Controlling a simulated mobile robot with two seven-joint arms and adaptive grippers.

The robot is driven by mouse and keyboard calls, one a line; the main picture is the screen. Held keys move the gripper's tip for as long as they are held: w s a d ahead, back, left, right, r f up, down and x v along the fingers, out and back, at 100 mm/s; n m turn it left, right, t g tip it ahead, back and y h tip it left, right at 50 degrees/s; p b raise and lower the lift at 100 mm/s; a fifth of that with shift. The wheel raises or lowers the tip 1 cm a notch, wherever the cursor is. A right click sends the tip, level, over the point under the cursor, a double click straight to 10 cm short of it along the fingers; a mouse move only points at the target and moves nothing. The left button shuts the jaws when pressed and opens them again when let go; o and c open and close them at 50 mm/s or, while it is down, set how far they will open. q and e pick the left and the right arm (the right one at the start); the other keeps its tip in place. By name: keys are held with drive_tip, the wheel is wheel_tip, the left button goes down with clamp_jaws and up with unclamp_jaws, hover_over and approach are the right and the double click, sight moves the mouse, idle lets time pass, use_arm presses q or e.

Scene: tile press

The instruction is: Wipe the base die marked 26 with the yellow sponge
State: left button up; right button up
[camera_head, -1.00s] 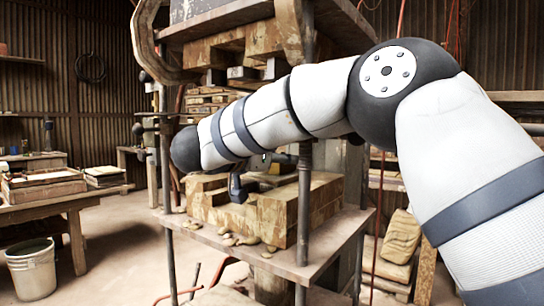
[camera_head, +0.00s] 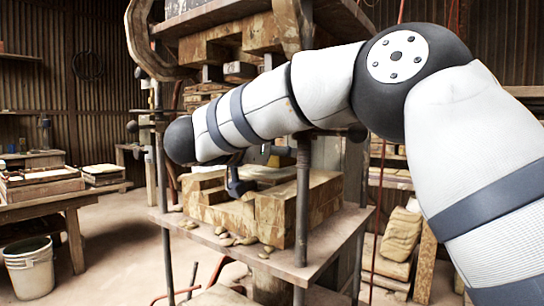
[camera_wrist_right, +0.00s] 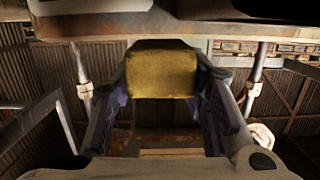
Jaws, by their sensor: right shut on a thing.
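The yellow sponge (camera_wrist_right: 162,72) sits between the two fingers of my right gripper (camera_wrist_right: 162,78) in the right wrist view. In the head view that gripper (camera_head: 238,186) is mostly behind my right arm, with one dark finger showing at the base die. The sponge cannot be made out there. The base die (camera_head: 276,213) is a stepped, worn wooden-looking block on the press's lower plate. No number 26 is legible on it. Whether the sponge touches the die cannot be told. My left gripper is in neither view.
The upper die (camera_head: 232,48) hangs from the press above my arm. A press column (camera_head: 303,205) stands in front of the base die. Clay scraps lie on the lower plate (camera_head: 285,268). A work table (camera_head: 45,193) and a bucket (camera_head: 30,266) stand at left.

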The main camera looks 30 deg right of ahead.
drive_tip(key=shift+s+d+r+m, duration=0.15)
drive_tip(key=shift+s+d+r, duration=0.2)
drive_tip(key=shift+r, duration=0.25)
drive_tip(key=shift+s+d+r+m, duration=0.2)
drive_tip(key=shift+s+r, duration=0.1)
drive_tip(key=shift+r, duration=0.25)
drive_tip(key=shift+w+d+f, duration=0.1)
drive_tip(key=shift+d+f, duration=0.1)
drive_tip(key=shift+d, duration=0.45)
drive_tip(key=shift+w+r, duration=0.1)
drive_tip(key=shift+r, duration=0.05)
drive_tip(key=shift+w+a+r, duration=0.1)
drive_tip(key=shift+a+r, duration=0.3)
drive_tip(key=shift+a, duration=0.1)
drive_tip(key=f+v, duration=0.2)
drive_tip(key=v, duration=1.4)
drive_tip(key=shift+a+f, duration=0.45)
drive_tip(key=shift+a, duration=0.25)
